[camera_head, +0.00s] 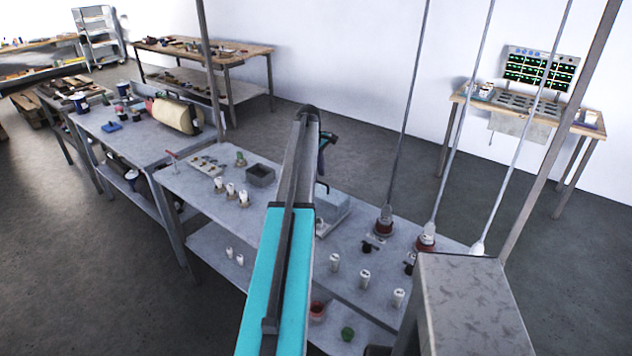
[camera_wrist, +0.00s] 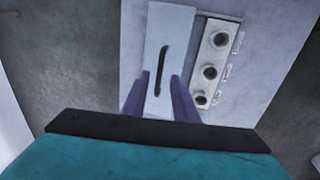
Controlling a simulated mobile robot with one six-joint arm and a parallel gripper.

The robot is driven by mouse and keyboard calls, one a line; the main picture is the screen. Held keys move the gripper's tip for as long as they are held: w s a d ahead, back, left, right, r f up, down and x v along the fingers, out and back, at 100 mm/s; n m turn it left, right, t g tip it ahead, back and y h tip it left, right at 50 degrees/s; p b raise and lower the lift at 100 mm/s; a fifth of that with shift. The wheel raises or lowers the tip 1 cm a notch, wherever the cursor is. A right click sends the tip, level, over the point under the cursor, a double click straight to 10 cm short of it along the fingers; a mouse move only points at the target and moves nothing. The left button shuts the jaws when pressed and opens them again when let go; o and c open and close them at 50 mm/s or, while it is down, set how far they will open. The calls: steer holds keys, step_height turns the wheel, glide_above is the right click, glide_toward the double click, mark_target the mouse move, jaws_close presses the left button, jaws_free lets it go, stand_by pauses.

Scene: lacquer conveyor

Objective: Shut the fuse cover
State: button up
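My gripper (camera_wrist: 159,77) is open, with one finger on each side of the panel's near part in the picture. The handle appears between the fingers, and I see no grip on it. In the head view a pale cover-like box (camera_head: 336,211) stands on the bench, partly hidden behind my arm. The gripper's fingertips are hidden there.
A grey block (camera_head: 470,300) stands at front right.

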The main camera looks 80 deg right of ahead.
steer(key=shift+s+d+f, duration=0.1)
steer(key=shift+d+f, duration=0.1)
steer(key=shift+f, duration=0.75)
jaws_close()
stand_by(0.9)
